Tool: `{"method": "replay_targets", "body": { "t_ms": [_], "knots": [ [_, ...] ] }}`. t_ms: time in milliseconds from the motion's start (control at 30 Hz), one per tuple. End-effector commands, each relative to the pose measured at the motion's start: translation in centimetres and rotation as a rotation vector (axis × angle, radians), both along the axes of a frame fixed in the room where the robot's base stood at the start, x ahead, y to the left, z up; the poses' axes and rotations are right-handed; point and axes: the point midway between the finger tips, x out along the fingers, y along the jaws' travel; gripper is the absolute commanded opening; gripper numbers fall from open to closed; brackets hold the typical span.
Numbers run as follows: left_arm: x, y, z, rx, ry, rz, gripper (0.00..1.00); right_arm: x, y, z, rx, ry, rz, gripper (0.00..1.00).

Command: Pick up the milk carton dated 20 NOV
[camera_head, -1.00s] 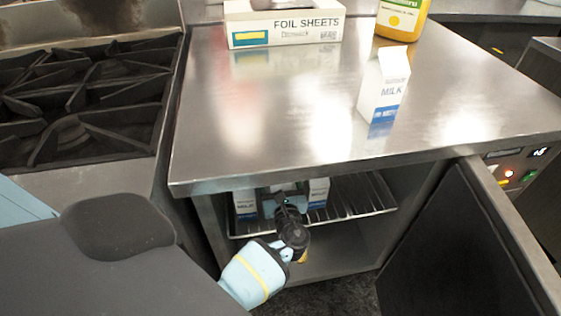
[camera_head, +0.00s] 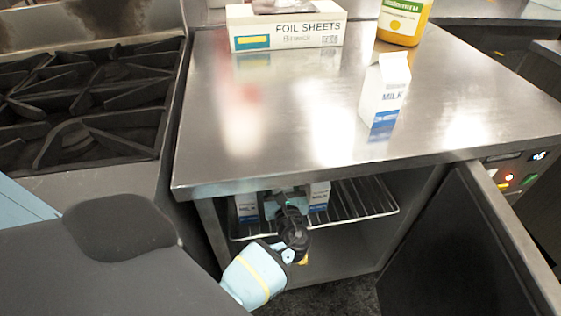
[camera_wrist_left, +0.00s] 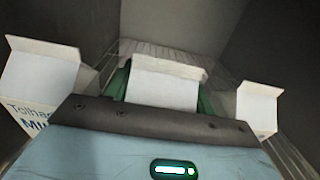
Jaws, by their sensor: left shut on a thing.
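My left gripper (camera_head: 286,193) reaches into the open cabinet under the counter. In the left wrist view its green fingers (camera_wrist_left: 164,88) are shut on a white milk carton (camera_wrist_left: 165,95), which stands between two others. The left carton (camera_head: 246,206) shows "Milk" lettering in the left wrist view (camera_wrist_left: 42,85). The right carton (camera_head: 319,194) also shows in the left wrist view (camera_wrist_left: 257,108). Another milk carton (camera_head: 385,95) with a blue band stands upright on the counter. I cannot read any date. My right gripper is not in view.
The cartons stand on a wire shelf (camera_head: 362,199). The open door (camera_head: 450,245) is at the right and the steel counter (camera_head: 270,130) is overhead. A foil sheets box (camera_head: 287,33) and a yellow container (camera_head: 402,20) stand at the back; a stove (camera_head: 85,100) is left.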

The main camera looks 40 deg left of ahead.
Motion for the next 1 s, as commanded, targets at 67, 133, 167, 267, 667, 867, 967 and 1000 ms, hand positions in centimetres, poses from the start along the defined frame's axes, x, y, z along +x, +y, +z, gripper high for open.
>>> {"method": "replay_targets", "body": {
  "t_ms": [67, 133, 167, 267, 667, 867, 967, 1000],
  "knots": [
    [0.2, 0.0, 1.4, 0.002, -0.007, 0.000, 0.18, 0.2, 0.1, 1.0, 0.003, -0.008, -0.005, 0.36],
    [0.2, 0.0, 2.2, 0.003, -0.008, 0.000, 0.18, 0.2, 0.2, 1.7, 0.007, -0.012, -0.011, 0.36],
    [0.2, 0.0, 2.6, 0.003, -0.008, 0.000, 0.18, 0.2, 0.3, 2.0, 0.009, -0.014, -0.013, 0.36],
    [0.2, 0.0, 3.9, 0.003, -0.008, -0.001, 0.18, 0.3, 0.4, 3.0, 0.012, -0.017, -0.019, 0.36],
    [-4.2, -9.1, 4.0, -0.002, -0.004, -0.002, 0.18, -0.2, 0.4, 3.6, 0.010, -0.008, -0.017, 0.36],
    [-5.8, -12.4, 4.3, 0.000, -0.004, -0.001, 0.18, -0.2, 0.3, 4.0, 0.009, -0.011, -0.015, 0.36],
    [-6.3, -13.5, 4.3, 0.000, -0.004, 0.000, 0.18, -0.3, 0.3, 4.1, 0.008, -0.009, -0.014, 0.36],
    [-6.5, -13.7, 4.4, 0.000, -0.004, 0.000, 0.18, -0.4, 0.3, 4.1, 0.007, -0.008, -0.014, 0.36]
  ]
}}
